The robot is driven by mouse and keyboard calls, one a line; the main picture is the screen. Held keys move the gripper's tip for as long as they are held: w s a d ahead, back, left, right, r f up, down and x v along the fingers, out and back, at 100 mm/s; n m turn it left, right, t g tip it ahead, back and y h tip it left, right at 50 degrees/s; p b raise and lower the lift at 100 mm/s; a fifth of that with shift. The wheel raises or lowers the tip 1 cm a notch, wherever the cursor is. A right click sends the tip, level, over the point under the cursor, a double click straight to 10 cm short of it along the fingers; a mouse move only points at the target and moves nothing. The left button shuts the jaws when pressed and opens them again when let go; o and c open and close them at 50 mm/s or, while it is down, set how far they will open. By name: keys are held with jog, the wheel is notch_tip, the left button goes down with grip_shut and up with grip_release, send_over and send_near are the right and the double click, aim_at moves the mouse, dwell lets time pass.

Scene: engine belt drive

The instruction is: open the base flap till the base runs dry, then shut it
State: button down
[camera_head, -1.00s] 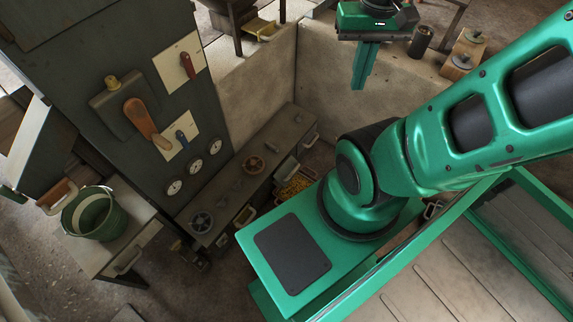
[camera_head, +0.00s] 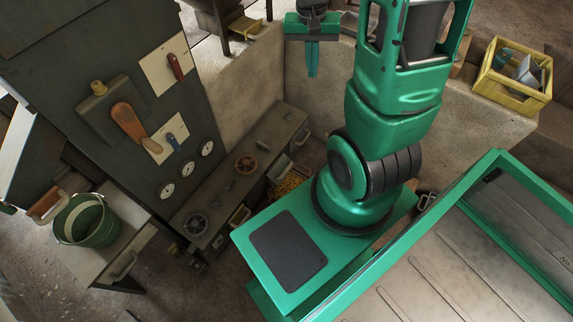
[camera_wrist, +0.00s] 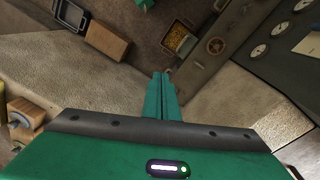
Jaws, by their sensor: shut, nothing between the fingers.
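I cannot tell for sure which part is the base flap. A wooden-handled part (camera_head: 46,203) sits low at the left, beside the green bucket (camera_head: 86,220), which stands on a pale bench. My gripper (camera_head: 312,75) is at the top middle of the head view, shut and empty, well away from the bucket and the wooden-handled part. In the wrist view its fingers (camera_wrist: 161,76) lie together.
A dark cabinet (camera_head: 100,50) bears an orange lever (camera_head: 130,122), two small switches and several gauges. A pale wall (camera_head: 255,80) stands behind. A yellow crate (camera_head: 515,75) is at the right.

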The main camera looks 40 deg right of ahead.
jog(key=w+f+m, duration=0.1)
jog(key=w+f, duration=0.4)
jog(key=f, duration=0.4)
jog(key=m, duration=0.4)
send_over(283, 169)
jog(key=s, duration=0.2)
notch_tip(283, 169, down, 34)
jog(key=shift+y, duration=0.4)
notch_tip(283, 169, down, 14)
jog(key=shift+s+r, duration=0.1)
jog(key=shift+s, duration=0.05)
